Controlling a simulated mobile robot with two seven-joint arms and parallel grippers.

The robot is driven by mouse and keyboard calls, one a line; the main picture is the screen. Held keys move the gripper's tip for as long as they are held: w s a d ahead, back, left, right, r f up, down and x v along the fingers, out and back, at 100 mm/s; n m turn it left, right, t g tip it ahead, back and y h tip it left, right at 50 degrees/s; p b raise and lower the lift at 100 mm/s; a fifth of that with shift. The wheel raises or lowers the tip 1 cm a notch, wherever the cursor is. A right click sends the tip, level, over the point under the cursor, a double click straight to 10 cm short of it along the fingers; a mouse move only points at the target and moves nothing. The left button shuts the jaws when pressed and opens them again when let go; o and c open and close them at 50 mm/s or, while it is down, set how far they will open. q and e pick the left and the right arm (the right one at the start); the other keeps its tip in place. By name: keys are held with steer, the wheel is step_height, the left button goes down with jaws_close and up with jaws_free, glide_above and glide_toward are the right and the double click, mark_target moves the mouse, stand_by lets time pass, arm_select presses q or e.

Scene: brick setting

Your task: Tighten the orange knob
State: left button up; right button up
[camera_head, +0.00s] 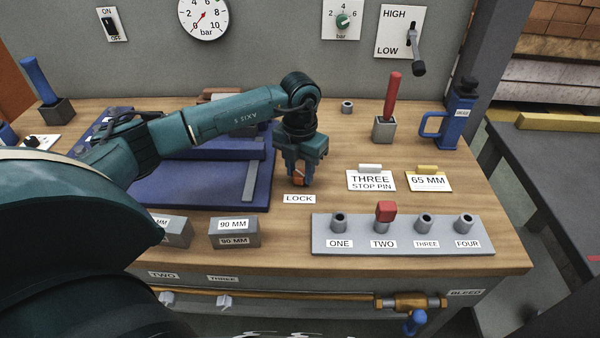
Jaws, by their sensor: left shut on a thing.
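The orange knob (299,180) stands just behind the white LOCK label on the wooden bench top, at the right edge of the blue fixture. My left gripper (301,177) points down over it and is shut on it, with the fingers hiding most of the knob. Only a small orange patch shows between the fingers. The LOCK label (299,199) lies flat in front. My right gripper does not show.
The blue fixture (260,180) lies left of the gripper. A grey block (404,245) with several sockets and a red peg (386,211) stands front right. Grey 90 MM blocks (234,233) sit front left.

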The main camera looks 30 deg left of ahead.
arm_select(q)
steer(key=shift+m+b, duration=0.35)
steer(key=shift+m, duration=0.65)
steer(key=m+b, duration=0.1)
steer(key=m, duration=0.1)
steer(key=shift+m, duration=0.4)
steer(key=m+b, duration=0.1)
steer(key=m, duration=0.1)
steer(key=shift+m, duration=0.3)
steer(key=shift+m+b, duration=0.5)
steer(key=shift+m, duration=0.4)
steer(key=m+b, duration=0.1)
steer(key=m, duration=0.2)
steer(key=shift+m+b, duration=0.3)
steer(key=shift+m, duration=0.6)
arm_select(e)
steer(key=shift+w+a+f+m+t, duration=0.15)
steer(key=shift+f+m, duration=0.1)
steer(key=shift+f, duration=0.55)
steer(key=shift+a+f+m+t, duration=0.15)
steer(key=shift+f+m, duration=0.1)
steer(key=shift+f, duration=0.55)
arm_select(q)
steer(key=shift+r, duration=0.1)
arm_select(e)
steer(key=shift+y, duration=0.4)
arm_select(q)
steer(key=o, duration=1)
steer(key=shift+c, duration=0.2)
